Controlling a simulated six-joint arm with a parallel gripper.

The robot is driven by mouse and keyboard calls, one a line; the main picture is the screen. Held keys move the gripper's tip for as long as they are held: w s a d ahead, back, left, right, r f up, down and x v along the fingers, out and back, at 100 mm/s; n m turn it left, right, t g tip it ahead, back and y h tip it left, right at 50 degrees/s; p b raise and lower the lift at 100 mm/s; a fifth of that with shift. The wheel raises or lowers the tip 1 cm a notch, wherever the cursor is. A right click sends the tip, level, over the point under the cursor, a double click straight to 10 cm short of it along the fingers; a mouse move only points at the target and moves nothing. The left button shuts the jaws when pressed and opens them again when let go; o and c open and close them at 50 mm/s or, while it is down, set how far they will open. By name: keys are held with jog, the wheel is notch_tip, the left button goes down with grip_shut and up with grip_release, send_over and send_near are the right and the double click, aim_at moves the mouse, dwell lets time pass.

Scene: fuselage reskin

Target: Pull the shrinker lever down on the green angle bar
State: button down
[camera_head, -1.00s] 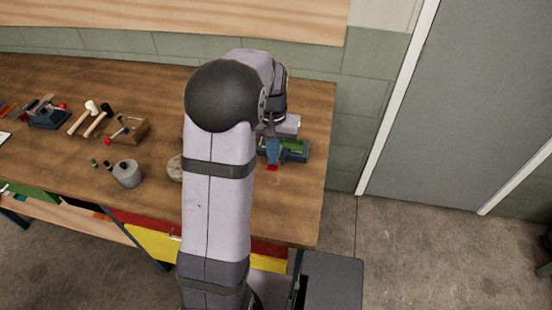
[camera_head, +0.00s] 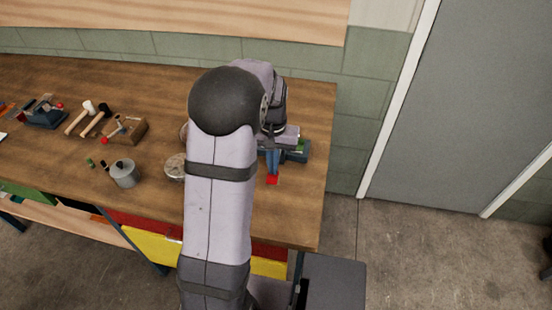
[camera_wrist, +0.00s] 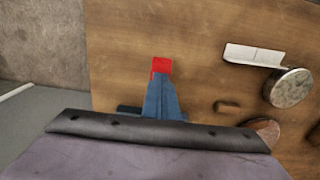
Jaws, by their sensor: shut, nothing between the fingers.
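The shrinker stands near the right end of the wooden bench, mostly under my arm in the head view. Its blue lever (camera_head: 273,163) ends in a red tip (camera_head: 272,180) that points toward the bench's front edge. The wrist view shows the blue lever (camera_wrist: 161,98) and its red tip (camera_wrist: 162,66) beyond a broad lilac and black part of my arm's end. A bit of the green angle bar (camera_head: 301,146) shows at the shrinker's right. My gripper (camera_head: 287,135) is over the shrinker and shut, with nothing held. Its fingertips are hidden, so contact with the lever cannot be told.
A grey pot (camera_head: 124,173), a round tin (camera_head: 175,167), mallets (camera_head: 95,122) and a wooden box (camera_head: 129,130) stand on the bench (camera_head: 60,165) to the left. The bench's right edge is close to the shrinker. Floor lies beyond it.

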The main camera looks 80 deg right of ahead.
jog(key=shift+d+f, duration=0.1)
jog(key=shift+f, duration=0.35)
jog(key=shift+r, duration=0.1)
notch_tip(320, 180, up, 11)
jog(key=p, duration=0.9)
dwell(0.9)
jog(key=shift+f+b, duration=2.4)
jog(key=shift+b, duration=0.35)
